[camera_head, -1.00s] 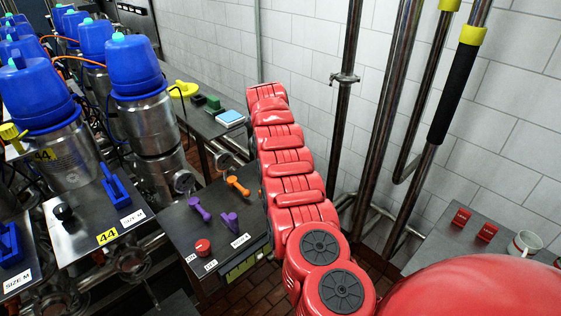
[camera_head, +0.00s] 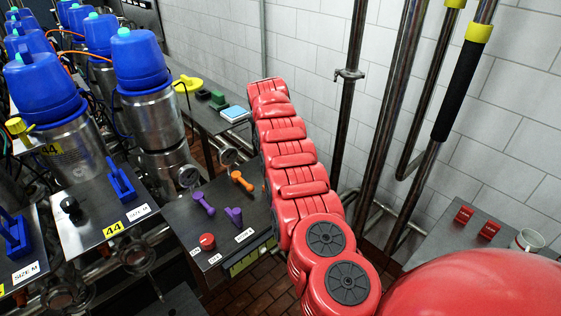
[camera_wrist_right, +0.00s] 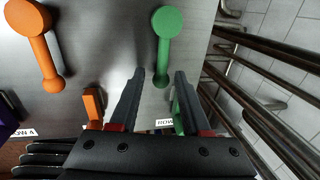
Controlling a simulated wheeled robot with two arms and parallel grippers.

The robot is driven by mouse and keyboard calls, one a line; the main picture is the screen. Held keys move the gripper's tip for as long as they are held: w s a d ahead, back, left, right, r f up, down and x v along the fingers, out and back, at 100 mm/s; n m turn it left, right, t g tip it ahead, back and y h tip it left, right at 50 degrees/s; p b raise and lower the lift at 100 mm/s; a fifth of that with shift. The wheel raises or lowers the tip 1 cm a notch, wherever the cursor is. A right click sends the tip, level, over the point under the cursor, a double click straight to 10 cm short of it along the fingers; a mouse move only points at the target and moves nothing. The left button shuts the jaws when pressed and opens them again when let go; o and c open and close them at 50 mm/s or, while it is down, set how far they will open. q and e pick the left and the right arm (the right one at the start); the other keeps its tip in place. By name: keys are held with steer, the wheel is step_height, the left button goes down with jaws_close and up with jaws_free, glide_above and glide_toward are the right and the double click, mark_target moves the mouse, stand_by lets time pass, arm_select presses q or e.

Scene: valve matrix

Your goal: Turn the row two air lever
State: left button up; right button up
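In the right wrist view, my right gripper (camera_wrist_right: 160,73) is open over a metal panel (camera_wrist_right: 110,30). A long green lever (camera_wrist_right: 164,45) with a round head lies between and just beyond its fingertips. A second, short green lever (camera_wrist_right: 178,110) is partly hidden behind the right finger. A long orange lever (camera_wrist_right: 40,45) and a short orange lever (camera_wrist_right: 93,105) are left of the fingers. A label (camera_wrist_right: 165,122) reading "ROW" is partly covered by the gripper. In the head view, my red arm hides my right gripper and the green levers. An orange lever (camera_head: 242,181) shows beside it. My left gripper is out of view.
In the head view, two purple levers (camera_head: 203,203) and a red knob (camera_head: 207,242) sit on the dark table (camera_head: 180,222). Metal cylinders with blue caps (camera_head: 139,60) stand at left. Vertical pipes (camera_head: 351,90) run along the tiled wall at right. A mug (camera_head: 529,240) is at far right.

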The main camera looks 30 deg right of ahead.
steer(key=shift+r, duration=0.6)
steer(key=a+r+p, duration=0.3)
steer(key=r+p, duration=0.3)
steer(key=r, duration=1)
steer(key=shift+s+a, duration=0.15)
steer(key=shift+s, duration=0.15)
steer(key=shift+f, duration=0.1)
